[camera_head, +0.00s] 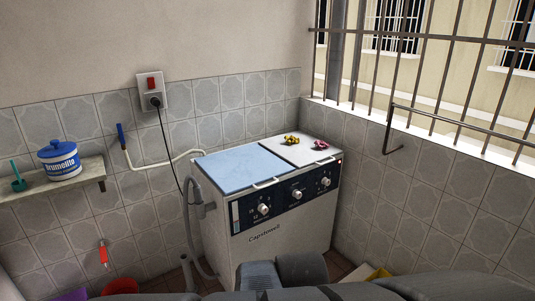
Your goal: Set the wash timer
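A white twin-tub washing machine (282,236) stands in the corner against the tiled walls. Its dark front panel (281,205) carries a left knob (264,209), a middle knob (297,194) and a right knob (325,182). The labels and dial marks are too small to read, so I cannot tell which knob is the wash timer or where each points. A small red light (339,162) shows at the panel's right end. The left lid (240,164) is light blue and the right lid (303,150) is white; both look shut. My gripper is not in view; dark grey parts of my body fill the bottom edge.
Two small items, one yellow (291,140) and one pink (321,145), lie on the white lid. A grey hose (192,234) hangs at the machine's left side. A cord runs from the wall socket (152,92). A shelf (88,172) holds a blue-lidded tub (60,162).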

